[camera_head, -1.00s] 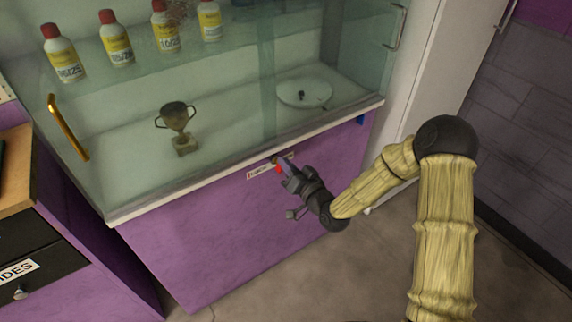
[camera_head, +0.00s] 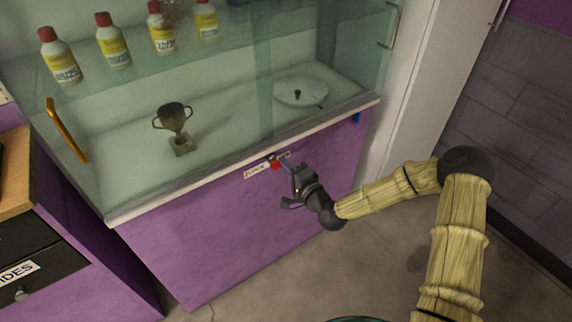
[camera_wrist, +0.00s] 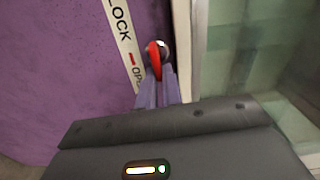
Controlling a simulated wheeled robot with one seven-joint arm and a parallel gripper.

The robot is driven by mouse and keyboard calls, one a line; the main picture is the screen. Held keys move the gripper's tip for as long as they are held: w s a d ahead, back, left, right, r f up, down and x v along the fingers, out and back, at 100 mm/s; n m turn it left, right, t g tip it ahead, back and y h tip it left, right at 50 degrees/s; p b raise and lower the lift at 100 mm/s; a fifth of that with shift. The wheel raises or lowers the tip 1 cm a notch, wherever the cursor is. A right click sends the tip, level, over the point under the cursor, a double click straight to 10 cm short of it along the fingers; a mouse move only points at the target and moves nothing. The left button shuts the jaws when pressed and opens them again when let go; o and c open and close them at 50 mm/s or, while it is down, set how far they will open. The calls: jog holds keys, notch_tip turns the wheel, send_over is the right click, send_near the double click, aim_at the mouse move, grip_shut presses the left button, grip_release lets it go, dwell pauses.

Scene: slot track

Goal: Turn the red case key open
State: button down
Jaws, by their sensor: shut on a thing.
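The red case key (camera_head: 276,164) sits on the purple front of the glass case, just under its white ledge. In the wrist view the red key (camera_wrist: 154,60) stands out from a round metal lock (camera_wrist: 164,47). My gripper (camera_head: 286,161) reaches it from the lower right. In the wrist view its two fingers (camera_wrist: 157,88) are shut on the red key. A white label strip (camera_wrist: 121,35) beside the lock reads "LOCK" and, past a red mark, what looks like "OPEN", partly hidden by a finger.
The glass case (camera_head: 230,95) holds a trophy (camera_head: 174,124), a round white plate (camera_head: 301,92) and several yellow bottles on a shelf. A brass handle (camera_head: 66,130) is at its left. Drawers (camera_head: 35,275) stand left; open floor lies right.

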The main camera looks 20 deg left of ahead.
jog(key=shift+f+m, duration=0.15)
jog(key=shift+m, duration=0.35)
jog(key=c, duration=1.6)
grip_release()
jog(key=shift+o, duration=0.2)
jog(key=v, duration=1.7)
jog(key=shift+s+p, duration=0.2)
jog(key=shift+p, duration=0.2)
jog(key=shift+d, duration=0.15)
